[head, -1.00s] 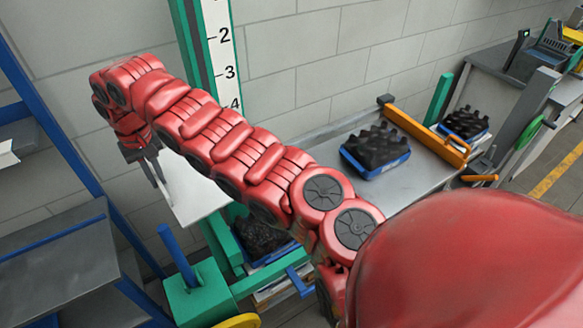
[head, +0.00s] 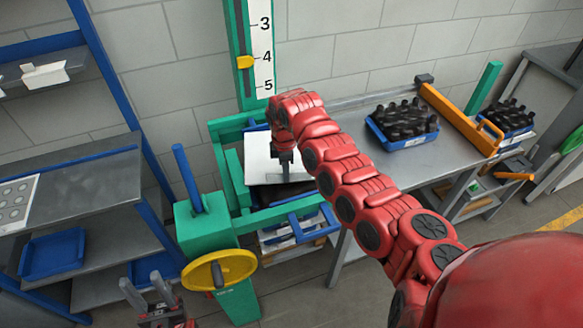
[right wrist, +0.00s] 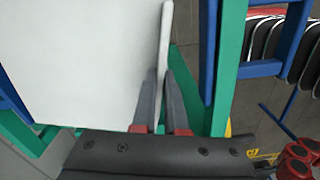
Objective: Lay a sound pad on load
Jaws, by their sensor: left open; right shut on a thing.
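My right gripper (head: 285,172) is shut on the edge of a white pad (head: 262,158), a flat pale sheet, over the green frame (head: 222,160) with the scale. The pad also fills the left of the right wrist view (right wrist: 75,60), its edge between the fingers. Dark load (head: 268,196) shows below the pad's near edge; the pad hides most of it. I cannot tell whether the pad touches it. My left gripper (head: 150,296) is open and empty at the bottom left, near the yellow handwheel (head: 220,270).
A blue tray of dark bottles (head: 404,122) stands on the grey table (head: 350,150), beside an orange bar (head: 455,118). Another bottle tray (head: 508,116) is further right. Shelves (head: 75,190) at the left hold an empty blue tray (head: 52,255). A blue lever (head: 187,178) stands upright.

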